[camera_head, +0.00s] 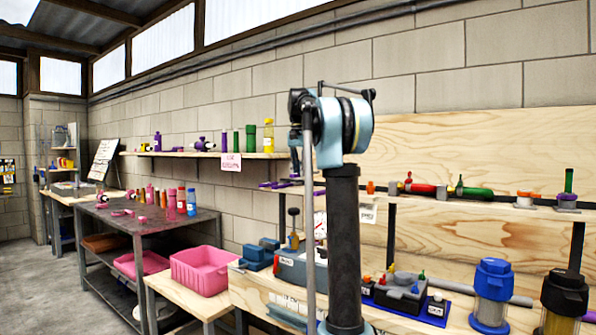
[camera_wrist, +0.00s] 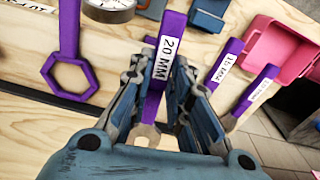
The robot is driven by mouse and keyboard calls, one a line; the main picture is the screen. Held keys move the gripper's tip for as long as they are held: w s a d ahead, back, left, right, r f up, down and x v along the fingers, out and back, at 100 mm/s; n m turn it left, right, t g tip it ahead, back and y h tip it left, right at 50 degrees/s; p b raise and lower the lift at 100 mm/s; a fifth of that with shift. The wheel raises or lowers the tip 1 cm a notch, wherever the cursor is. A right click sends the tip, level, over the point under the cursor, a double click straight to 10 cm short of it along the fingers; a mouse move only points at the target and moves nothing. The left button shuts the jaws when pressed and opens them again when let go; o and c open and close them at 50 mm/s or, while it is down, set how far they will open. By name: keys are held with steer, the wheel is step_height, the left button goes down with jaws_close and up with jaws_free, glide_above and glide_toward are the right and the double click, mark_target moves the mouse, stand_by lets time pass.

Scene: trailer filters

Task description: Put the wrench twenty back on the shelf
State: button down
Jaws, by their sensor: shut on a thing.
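The wrench twenty (camera_wrist: 172,25) is purple with a white label reading "20 MM" in the wrist view. My gripper (camera_wrist: 164,72) is shut on it, with one finger on each side of the handle. The wrench's lower end shows between the fingers; its top reaches the upper picture area. A light wooden shelf (camera_wrist: 25,65) lies behind and to the left of the gripper. In the head view, a wooden shelf (camera_head: 450,208) runs along the wall on the right. My arm hides part of it, and I cannot make out the gripper or held wrench there.
Another purple wrench (camera_wrist: 70,75) with a ring end is left of the gripper. Two labelled purple wrenches (camera_wrist: 222,75) (camera_wrist: 255,97) are on the right. A round gauge (camera_wrist: 108,10) and pink bin (camera_wrist: 285,45) are beyond. Blue-topped jar (camera_head: 492,290) stands on the bench.

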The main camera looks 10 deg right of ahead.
steer(key=shift+a+f, duration=0.15)
steer(key=shift+f, duration=2.55)
steer(key=c, duration=1.4)
jaws_free()
